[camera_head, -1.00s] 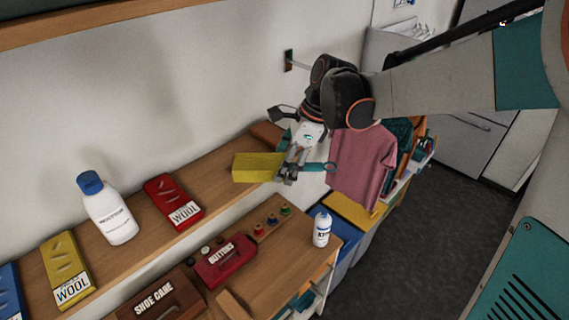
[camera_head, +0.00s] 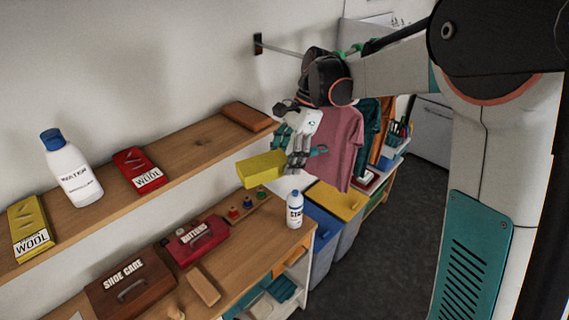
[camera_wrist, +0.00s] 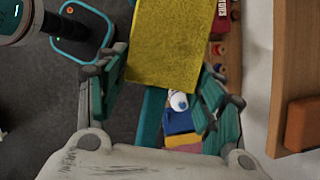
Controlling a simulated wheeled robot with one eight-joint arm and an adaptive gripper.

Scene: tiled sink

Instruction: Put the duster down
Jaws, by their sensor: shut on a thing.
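In the head view the duster appears in front of the upper shelf's right end, above the lower worktop. The grasp itself is partly hidden by the fingers.
The upper shelf (camera_head: 190,150) carries a brown block (camera_head: 247,116), a red wool box (camera_head: 138,169) and a white bottle (camera_head: 72,168), with bare wood between. Clothes (camera_head: 335,145) hang behind my gripper.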

